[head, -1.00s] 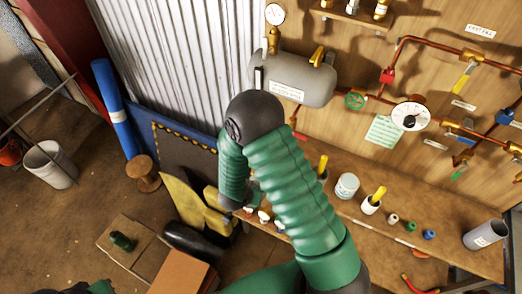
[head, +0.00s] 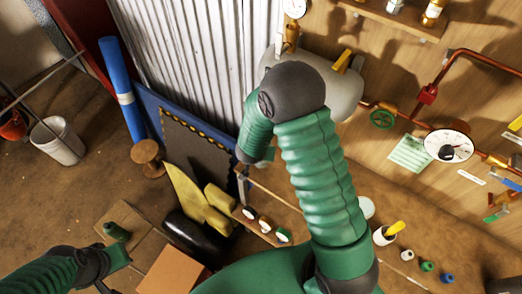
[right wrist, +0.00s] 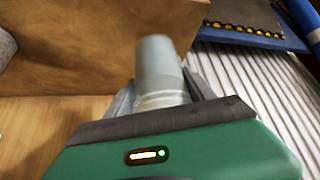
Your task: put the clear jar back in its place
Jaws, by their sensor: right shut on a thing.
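In the right wrist view a pale, see-through jar (right wrist: 158,68) with ridged rings near the fingers sits between the jaws of my right gripper (right wrist: 165,95), which is shut on it. A brown wooden surface lies beyond the jar. In the head view my right forearm hangs down at the middle, and my right gripper (head: 243,172) is mostly hidden below it, left of the bench. I cannot make out the jar clearly there. My left gripper (head: 115,275) is at the lower left, partly cut off by the lower edge, and its jaw opening is unclear.
The wooden bench holds several small pots, including a white one with a yellow thing in it (head: 385,236). A white bucket (head: 57,140) stands at left.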

